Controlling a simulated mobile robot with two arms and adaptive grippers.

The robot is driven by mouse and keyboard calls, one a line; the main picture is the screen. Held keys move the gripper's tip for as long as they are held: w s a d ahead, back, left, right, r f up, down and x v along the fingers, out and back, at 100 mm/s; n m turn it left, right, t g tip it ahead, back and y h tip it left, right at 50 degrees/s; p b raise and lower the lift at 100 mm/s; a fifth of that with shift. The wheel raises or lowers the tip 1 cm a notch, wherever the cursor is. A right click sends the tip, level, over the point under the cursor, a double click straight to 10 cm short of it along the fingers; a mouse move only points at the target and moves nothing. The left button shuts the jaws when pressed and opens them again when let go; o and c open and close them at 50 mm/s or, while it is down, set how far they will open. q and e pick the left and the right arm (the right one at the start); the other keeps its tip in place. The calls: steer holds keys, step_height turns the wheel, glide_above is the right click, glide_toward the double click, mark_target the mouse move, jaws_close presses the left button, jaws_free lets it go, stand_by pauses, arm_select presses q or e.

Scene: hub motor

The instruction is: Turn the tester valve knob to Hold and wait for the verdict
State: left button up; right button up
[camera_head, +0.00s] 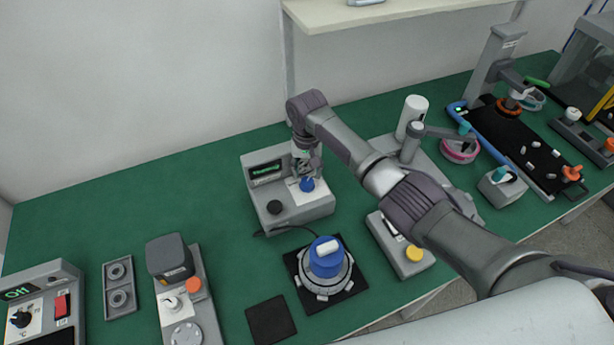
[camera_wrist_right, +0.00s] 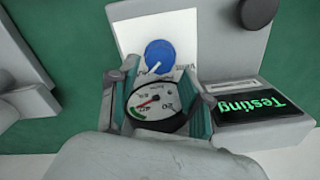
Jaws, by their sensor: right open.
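The tester (camera_head: 292,214) is a light grey box on the green bench, with a lit screen (camera_head: 266,171) on its left part. In the right wrist view the screen (camera_wrist_right: 258,107) reads "Testing" in green. The blue valve knob (camera_head: 307,184) is on a white label plate; in the wrist view the knob (camera_wrist_right: 160,56) has a white pointer line aimed down and left. A round gauge (camera_wrist_right: 152,105) shows between my right gripper's fingers. My right gripper (camera_head: 306,170) is open, with its fingers close to the knob; contact cannot be told. My left gripper is out of view.
A black knob (camera_head: 274,207) is on the tester's front left. A blue-topped hub part (camera_head: 325,257) stands on a black mat in front of the tester. A grey box with a yellow button (camera_head: 413,253) is to its right.

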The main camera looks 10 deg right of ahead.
mark_target(307, 180)
step_height(307, 180, up, 8)
steer(key=shift+r, duration=0.2)
stand_by(0.5)
